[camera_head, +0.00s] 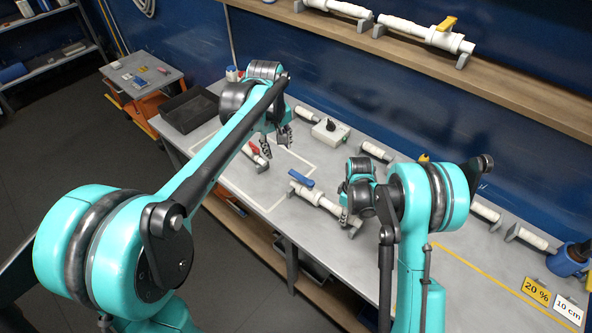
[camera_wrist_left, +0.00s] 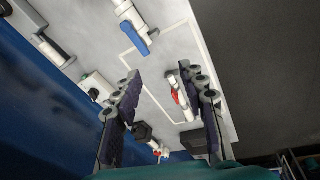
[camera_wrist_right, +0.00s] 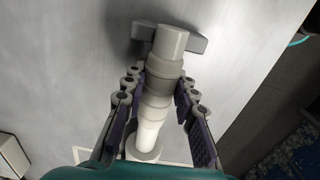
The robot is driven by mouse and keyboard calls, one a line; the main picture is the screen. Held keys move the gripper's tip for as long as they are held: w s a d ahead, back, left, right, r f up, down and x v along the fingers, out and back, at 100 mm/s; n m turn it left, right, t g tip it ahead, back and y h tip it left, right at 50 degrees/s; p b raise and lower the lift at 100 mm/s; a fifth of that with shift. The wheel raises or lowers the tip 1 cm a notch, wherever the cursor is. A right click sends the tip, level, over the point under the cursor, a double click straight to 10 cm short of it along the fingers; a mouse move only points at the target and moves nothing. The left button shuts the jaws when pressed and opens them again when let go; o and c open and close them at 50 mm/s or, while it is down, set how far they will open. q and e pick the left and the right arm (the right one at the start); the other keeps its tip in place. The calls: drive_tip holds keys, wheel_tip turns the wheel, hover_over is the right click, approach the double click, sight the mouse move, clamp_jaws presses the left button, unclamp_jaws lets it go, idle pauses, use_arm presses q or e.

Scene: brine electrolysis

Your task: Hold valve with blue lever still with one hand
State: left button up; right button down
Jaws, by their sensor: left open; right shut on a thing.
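The valve with the blue lever (camera_head: 301,178) is a white pipe piece lying on grey supports on the table. Its lever also shows in the left wrist view (camera_wrist_left: 141,45). My right gripper (camera_head: 346,216) is at the valve's near right end. In the right wrist view its fingers (camera_wrist_right: 161,95) are shut around the white pipe end (camera_wrist_right: 171,42), close to a grey support (camera_wrist_right: 199,44). My left gripper (camera_head: 276,148) is open and empty above the table, left of the blue-lever valve. A red-lever valve (camera_head: 254,150) is below it and shows between its fingers in the left wrist view (camera_wrist_left: 176,96).
A white box with a black knob (camera_head: 330,130) stands behind the valve. A black tray (camera_head: 187,108) is at the table's left end. More white pipe pieces lie along the back, and a yellow-lever valve (camera_head: 445,25) is on the shelf.

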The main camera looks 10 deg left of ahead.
sight(296, 174)
use_arm(q)
drive_tip(key=w+d+f+n+g, duration=0.2)
drive_tip(key=w+d+f+n, duration=0.2)
drive_tip(key=w+f, duration=0.55)
wheel_tip(296, 174, down, 12)
drive_tip(key=shift+w+r, duration=0.1)
drive_tip(key=shift+r, duration=0.05)
clamp_jaws()
